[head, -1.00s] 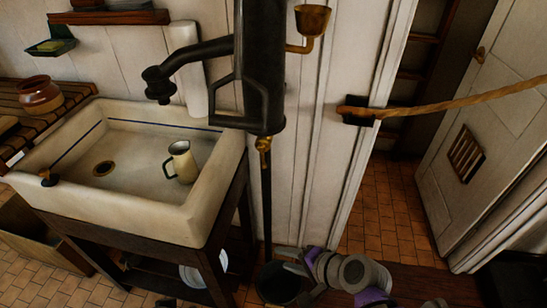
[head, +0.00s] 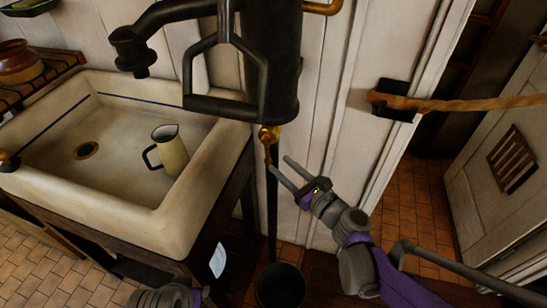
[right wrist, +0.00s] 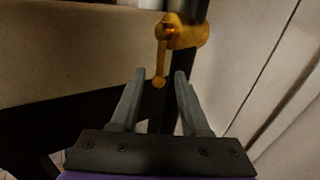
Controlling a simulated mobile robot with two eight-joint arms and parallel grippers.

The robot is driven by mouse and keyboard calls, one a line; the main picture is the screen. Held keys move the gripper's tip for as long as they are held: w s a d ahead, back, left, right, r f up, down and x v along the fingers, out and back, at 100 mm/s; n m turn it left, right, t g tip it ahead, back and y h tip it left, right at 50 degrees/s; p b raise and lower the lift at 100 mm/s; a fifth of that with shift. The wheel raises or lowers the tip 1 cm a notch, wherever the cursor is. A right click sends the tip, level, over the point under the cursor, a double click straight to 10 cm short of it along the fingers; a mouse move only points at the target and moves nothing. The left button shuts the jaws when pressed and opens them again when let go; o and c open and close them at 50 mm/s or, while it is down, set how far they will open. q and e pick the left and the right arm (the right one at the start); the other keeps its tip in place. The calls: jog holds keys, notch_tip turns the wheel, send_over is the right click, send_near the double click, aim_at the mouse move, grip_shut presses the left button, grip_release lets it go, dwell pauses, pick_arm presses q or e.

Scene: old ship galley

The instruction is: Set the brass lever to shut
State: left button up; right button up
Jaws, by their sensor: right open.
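The brass lever (head: 268,148) sits on a small brass cock under the dark pump body (head: 268,75), at the top of a thin dark pipe. In the right wrist view the lever (right wrist: 160,66) hangs down from the brass cock (right wrist: 181,31). My right gripper (head: 281,165) is open and empty, just below and to the right of the lever in the head view. In the right wrist view the lever's lower end shows between the two fingertips (right wrist: 160,74), apparently beyond them. Contact cannot be told.
A white sink (head: 110,192) with a cream jug (head: 172,152) stands left of the lever. A dark bucket (head: 281,287) is on the floor below.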

aim_at(267, 151)
jog(key=shift+x, duration=2.35)
jog(key=shift+c, duration=0.2)
grip_shut()
